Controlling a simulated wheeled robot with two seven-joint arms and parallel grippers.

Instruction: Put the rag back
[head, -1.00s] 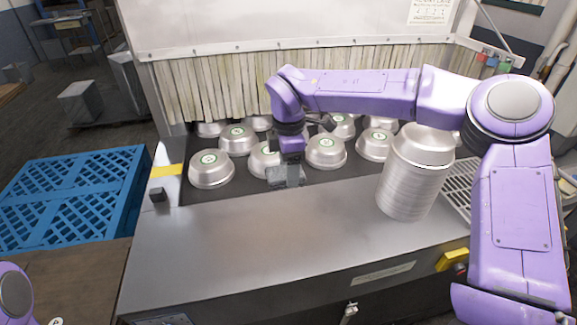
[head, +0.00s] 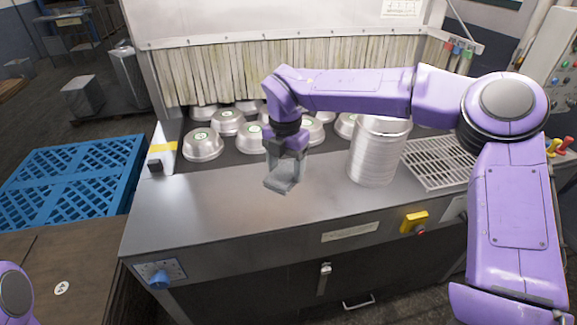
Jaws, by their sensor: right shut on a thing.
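My right gripper (head: 284,172) is shut on a small grey piece, which I take to be the rag (head: 280,185). Its outline is hard to tell from the grey fingers. The gripper points down over the bare steel worktop (head: 215,205), in front of the pans and left of the pan stack. I cannot tell whether the rag touches the worktop. My left gripper is out of view; only a bit of my left arm shows at the lower left.
Several upturned pans (head: 203,146) sit on the belt before a strip curtain (head: 215,78). A tall pan stack (head: 374,155) stands right of my gripper, beside a metal grating (head: 440,163). A blue pallet (head: 70,180) lies at left. The front worktop is clear.

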